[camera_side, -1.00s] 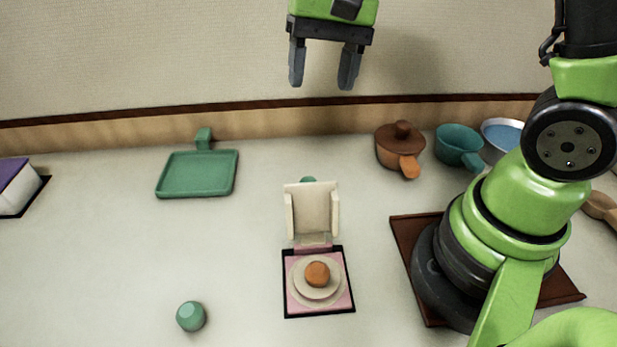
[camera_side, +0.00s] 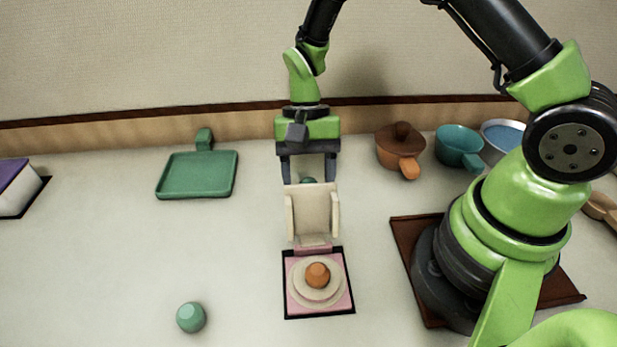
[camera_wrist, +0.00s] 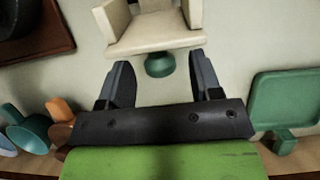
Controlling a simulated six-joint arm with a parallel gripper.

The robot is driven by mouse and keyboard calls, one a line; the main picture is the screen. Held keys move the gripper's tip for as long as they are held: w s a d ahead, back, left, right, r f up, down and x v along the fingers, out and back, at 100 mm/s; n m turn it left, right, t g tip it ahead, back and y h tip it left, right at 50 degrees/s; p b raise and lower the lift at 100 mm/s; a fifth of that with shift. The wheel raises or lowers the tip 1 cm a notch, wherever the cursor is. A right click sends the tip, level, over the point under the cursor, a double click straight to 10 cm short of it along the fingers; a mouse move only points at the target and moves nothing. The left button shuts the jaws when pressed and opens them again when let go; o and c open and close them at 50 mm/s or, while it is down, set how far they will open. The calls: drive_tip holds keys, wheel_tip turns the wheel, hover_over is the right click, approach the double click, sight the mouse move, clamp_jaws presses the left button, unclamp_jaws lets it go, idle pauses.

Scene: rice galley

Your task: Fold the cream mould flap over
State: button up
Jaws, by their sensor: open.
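The cream mould flap (camera_side: 313,213) stands upright at the back of the pink mould base (camera_side: 342,299), with a raised wall along each side. A pale round layer with an orange piece (camera_side: 317,274) on top lies on the base. A green knob (camera_side: 308,180) shows behind the flap's upper edge, between my fingers. My gripper (camera_side: 309,181) is open and empty, low behind the flap. In the wrist view the flap (camera_wrist: 155,32) is just ahead of my open fingertips (camera_wrist: 159,72), and the knob (camera_wrist: 160,65) sits between them. I cannot tell whether the fingers touch it.
A green tray (camera_side: 197,174) lies to the left, and a small green piece (camera_side: 191,317) lies front left. The table between tray and mould is clear.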

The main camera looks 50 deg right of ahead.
sight(310, 192)
drive_tip(key=shift+s+a+f, duration=0.15)
drive_tip(key=shift+s+f, duration=0.05)
drive_tip(key=shift+f, duration=0.3)
drive_tip(key=shift+c, duration=0.2)
clamp_jaws()
drive_tip(key=shift+s+a+r+t+h, duration=0.4)
drive_tip(key=shift+r+t+h, duration=0.2)
drive_tip(key=shift+s+a+r+t+h, duration=0.7)
drive_tip(key=shift+s+t+h, duration=0.05)
drive_tip(key=shift+t+h, duration=0.25)
drive_tip(key=shift+o, duration=0.2)
unclamp_jaws()
drive_tip(key=shift+r, duration=0.1)
